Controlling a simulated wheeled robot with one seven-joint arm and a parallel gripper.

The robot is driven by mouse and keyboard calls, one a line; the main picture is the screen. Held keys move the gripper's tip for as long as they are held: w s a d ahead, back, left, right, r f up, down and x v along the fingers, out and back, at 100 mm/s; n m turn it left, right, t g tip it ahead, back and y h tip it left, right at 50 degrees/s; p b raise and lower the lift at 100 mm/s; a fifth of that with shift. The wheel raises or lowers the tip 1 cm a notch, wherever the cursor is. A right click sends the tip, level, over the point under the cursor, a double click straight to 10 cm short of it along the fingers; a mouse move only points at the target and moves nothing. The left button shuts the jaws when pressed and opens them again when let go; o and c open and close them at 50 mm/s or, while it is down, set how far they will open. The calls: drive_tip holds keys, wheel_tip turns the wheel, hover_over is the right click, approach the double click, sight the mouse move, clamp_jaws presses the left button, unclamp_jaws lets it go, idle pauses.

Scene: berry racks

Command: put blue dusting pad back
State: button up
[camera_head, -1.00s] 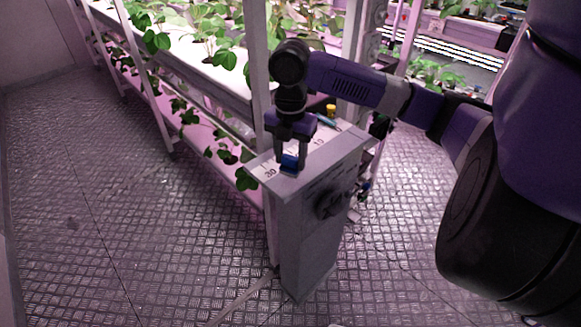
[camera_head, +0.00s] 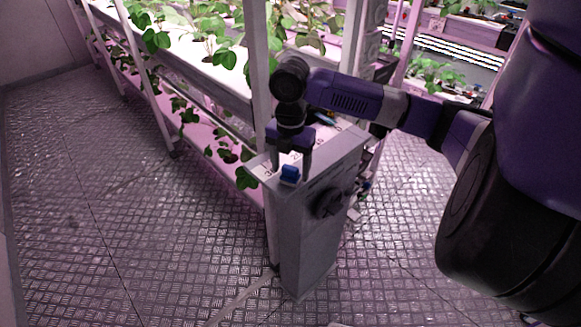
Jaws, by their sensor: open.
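From this view I cannot tell whether either finger touches the pad.
Plant racks (camera_head: 205,65) with leafy plants stand behind and left of the cabinet. A white post (camera_head: 258,75) rises close behind my gripper. Small items lie farther back on the cabinet top, partly hidden by my arm. The metal floor (camera_head: 120,220) at left is clear.

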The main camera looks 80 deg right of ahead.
sight(291, 167)
wheel_tip(291, 167, up, 12)
drive_tip(key=b, duration=0.1)
drive_tip(key=w+a+f+m+t+y, duration=0.1)
drive_tip(key=w+a+t+y, duration=0.45)
drive_tip(key=w+a, duration=1.2)
drive_tip(key=w+a+r+m+t, duration=0.2)
drive_tip(key=w+a+m+t, duration=0.7)
drive_tip(key=a, duration=0.6)
drive_tip(key=s+a+f+m+t+h, duration=0.1)
drive_tip(key=s+a+f+m+h, duration=0.2)
drive_tip(key=s+f+m, duration=0.35)
drive_tip(key=s+a+f+m+h, duration=0.3)
drive_tip(key=s+f, duration=0.4)
drive_tip(key=s, duration=0.3)
drive_tip(key=s+d+n, duration=0.2)
drive_tip(key=s+n, duration=0.1)
drive_tip(key=s, duration=1.8)
drive_tip(key=shift+d+r+g, duration=0.3)
drive_tip(key=shift+d+g, duration=0.05)
drive_tip(key=shift+d, duration=0.05)
drive_tip(key=shift+y, duration=0.25)
